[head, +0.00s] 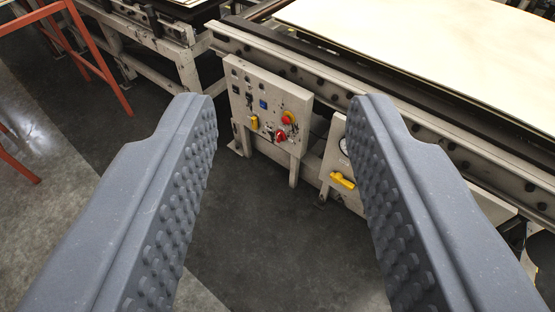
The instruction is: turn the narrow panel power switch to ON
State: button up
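A beige control panel (270,92) stands beyond my fingertips, on the side of the press. It carries a small yellow switch (253,122) at lower left, a blue button (263,104), a red knob on a yellow plate (288,118) and a lower red knob (280,137). A second beige panel (330,165) sits to its right, with a yellow handle (342,180) and a round gauge; my right finger hides part of it. I cannot read ON or OFF marks on either panel. My gripper (283,102) is open and empty, apart from both panels.
The press table holds a large pale sheet (430,55) at upper right, with a long beige rail (300,62) along its near edge. An orange frame (88,60) stands at left. The dark floor (270,235) before the panels is clear.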

aim_at(280, 136)
jog(key=i, duration=1.6)
jog(key=u, duration=0.65)
jog(key=i, duration=0.25)
jog(key=u, duration=0.35)
